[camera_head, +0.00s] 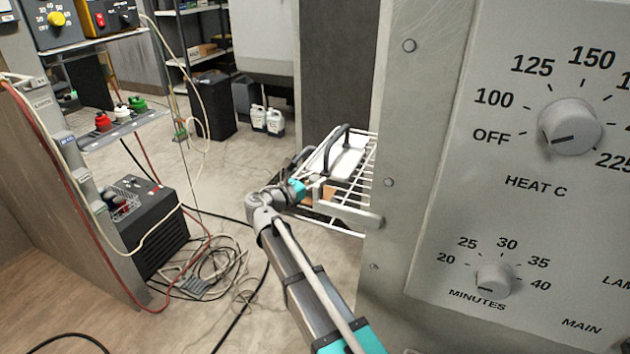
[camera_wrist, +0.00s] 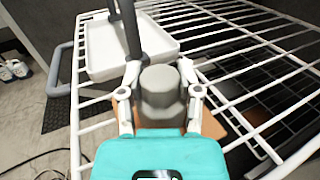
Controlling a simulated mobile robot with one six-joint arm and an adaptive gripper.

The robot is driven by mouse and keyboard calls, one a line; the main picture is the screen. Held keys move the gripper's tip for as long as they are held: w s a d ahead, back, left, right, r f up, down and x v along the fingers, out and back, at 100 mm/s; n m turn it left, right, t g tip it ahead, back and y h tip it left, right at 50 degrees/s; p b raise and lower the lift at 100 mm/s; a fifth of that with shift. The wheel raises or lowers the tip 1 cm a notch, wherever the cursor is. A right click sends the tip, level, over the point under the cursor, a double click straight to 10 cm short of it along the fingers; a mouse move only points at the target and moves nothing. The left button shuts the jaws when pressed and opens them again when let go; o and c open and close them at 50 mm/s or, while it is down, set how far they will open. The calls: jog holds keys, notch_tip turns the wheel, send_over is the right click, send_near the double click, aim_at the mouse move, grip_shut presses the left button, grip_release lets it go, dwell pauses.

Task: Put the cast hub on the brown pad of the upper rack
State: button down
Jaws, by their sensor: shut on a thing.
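The cast hub (camera_wrist: 162,97) is a grey, rounded metal piece between the two fingers of my gripper (camera_wrist: 160,74) in the wrist view. The fingers are shut on its sides. The brown pad (camera_wrist: 211,124) shows on both sides of the hub, below it, on the white wire upper rack (camera_wrist: 225,41). I cannot tell whether the hub touches the pad. In the head view my gripper (camera_head: 303,188) is at the left end of the rack (camera_head: 356,192), and a bit of the brown pad (camera_head: 329,196) shows. The hub is hidden there.
A white tray (camera_wrist: 157,42) with a dark handle sits on the rack just beyond the hub. The oven panel (camera_head: 455,130) stands close on the right. Cables (camera_head: 205,270) lie on the floor at left, beside a black unit (camera_head: 150,240).

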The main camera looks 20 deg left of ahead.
jog(key=shift+f, duration=0.15)
jog(key=shift+c, duration=1.4)
grip_release()
jog(key=shift+r, duration=0.2)
jog(key=v, duration=1.2)
